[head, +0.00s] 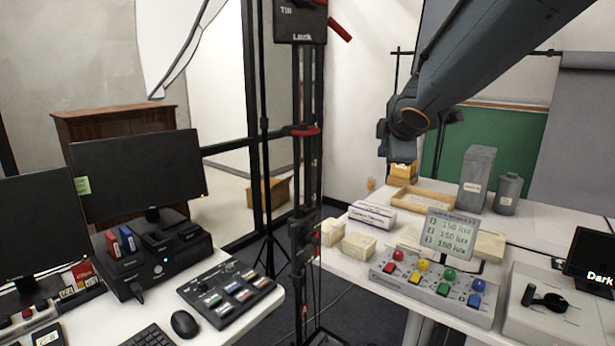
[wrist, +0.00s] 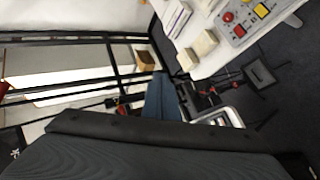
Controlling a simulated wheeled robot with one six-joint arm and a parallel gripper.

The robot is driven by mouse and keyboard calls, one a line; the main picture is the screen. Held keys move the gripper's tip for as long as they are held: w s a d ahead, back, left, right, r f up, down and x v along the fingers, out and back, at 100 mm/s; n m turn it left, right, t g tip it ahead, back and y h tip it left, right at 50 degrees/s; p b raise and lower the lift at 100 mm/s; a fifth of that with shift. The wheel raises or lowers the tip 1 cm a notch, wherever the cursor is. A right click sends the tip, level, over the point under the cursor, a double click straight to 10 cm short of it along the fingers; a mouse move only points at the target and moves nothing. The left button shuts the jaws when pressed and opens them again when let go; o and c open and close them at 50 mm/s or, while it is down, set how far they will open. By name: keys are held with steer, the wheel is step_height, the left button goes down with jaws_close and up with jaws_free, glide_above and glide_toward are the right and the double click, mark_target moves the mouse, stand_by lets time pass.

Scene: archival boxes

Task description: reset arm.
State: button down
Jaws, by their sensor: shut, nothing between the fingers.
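My dark grey arm reaches in from the upper right of the head view. My gripper (head: 401,152) hangs at its end, above the back of the white table (head: 408,215) on the right. It is shut and empty, and its fingers are small and partly hidden behind the arm. It is in the air, clear of the table's objects as far as I can see.
The right table bears a button panel (head: 437,287), a lux display (head: 450,235), cream boxes (head: 358,246), a wooden tray (head: 427,203) and grey canisters (head: 477,180). A black stand (head: 305,150) rises between the tables. Monitors (head: 137,175) stand on the left desk.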

steer(key=s+d+f+m+g, duration=0.1)
steer(key=s+f+m+g, duration=0.2)
steer(key=s+f+m, duration=0.2)
steer(key=s+d+f+m+g+h, duration=0.1)
steer(key=s+d+f+m+g, duration=0.1)
steer(key=s+f+m, duration=0.3)
steer(key=s+f+g, duration=0.1)
steer(key=s+f, duration=0.3)
steer(key=f, duration=0.5)
steer(key=shift+s, duration=0.25)
steer(key=c, duration=2.2)
jaws_free()
steer(key=s+f+m+g, duration=0.1)
steer(key=s+f+m, duration=0.1)
steer(key=s+f, duration=0.1)
steer(key=s+a+f+m+g, duration=0.1)
steer(key=s+f+m+g, duration=0.1)
steer(key=s, duration=0.4)
steer(key=s+f+m+g+y, duration=0.1)
steer(key=s+f+m, duration=0.2)
steer(key=s, duration=0.1)
steer(key=shift+s+a+f, duration=0.3)
steer(key=shift+s+a, duration=0.05)
steer(key=o, duration=0.4)
steer(key=shift+s, duration=0.15)
